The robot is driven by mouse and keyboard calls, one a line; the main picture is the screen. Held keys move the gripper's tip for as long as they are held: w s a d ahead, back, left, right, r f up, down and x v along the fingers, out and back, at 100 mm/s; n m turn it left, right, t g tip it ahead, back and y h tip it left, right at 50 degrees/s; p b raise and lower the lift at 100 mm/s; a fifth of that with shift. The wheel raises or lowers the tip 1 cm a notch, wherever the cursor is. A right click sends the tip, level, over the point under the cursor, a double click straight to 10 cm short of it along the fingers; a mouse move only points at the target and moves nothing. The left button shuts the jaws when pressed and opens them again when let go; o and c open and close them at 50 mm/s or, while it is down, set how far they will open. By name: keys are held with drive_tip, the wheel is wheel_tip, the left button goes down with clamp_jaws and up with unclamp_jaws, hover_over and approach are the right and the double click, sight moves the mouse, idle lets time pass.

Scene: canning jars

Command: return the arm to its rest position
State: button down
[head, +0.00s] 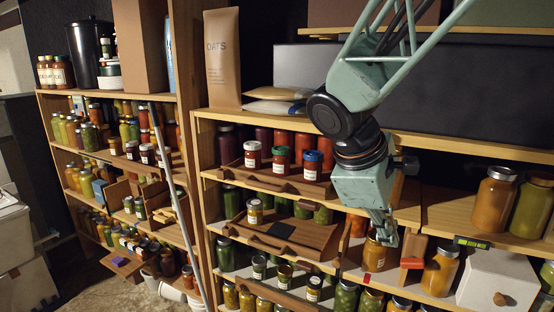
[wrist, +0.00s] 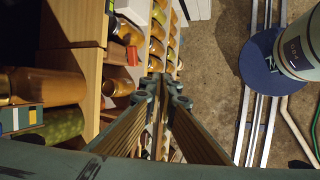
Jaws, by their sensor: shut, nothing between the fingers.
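My arm reaches in from the top right of the head view. My gripper (head: 384,236) hangs pointing down in front of the shelf with the jars, right of the wooden tray. In the wrist view my gripper (wrist: 172,98) shows its fingers close together, with nothing between them. Jars of orange contents (wrist: 118,87) lie to its left in that view, apart from the fingers. In the head view an orange jar (head: 375,255) stands just behind the fingertips; whether they touch it I cannot tell.
Wooden shelves hold many jars. A white box (head: 497,280) is at lower right. The wrist view shows open floor (wrist: 215,60), rails and a blue round base (wrist: 262,62).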

drive_tip(key=s+a+r+m+y, duration=0.1)
drive_tip(key=s+m, duration=0.4)
drive_tip(key=s, duration=0.8)
drive_tip(key=s+a+r+m+t+y, duration=0.1)
drive_tip(key=s+r+m+y, duration=0.2)
drive_tip(key=s, duration=1)
drive_tip(key=shift+s+a+m+t+y+b, duration=0.3)
drive_tip(key=shift+a+m+y+b, duration=0.1)
drive_tip(key=shift+m, duration=1.4)
drive_tip(key=c, duration=3.4)
unclamp_jaws()
drive_tip(key=shift+w+r, duration=0.1)
drive_tip(key=shift+c, duration=0.2)
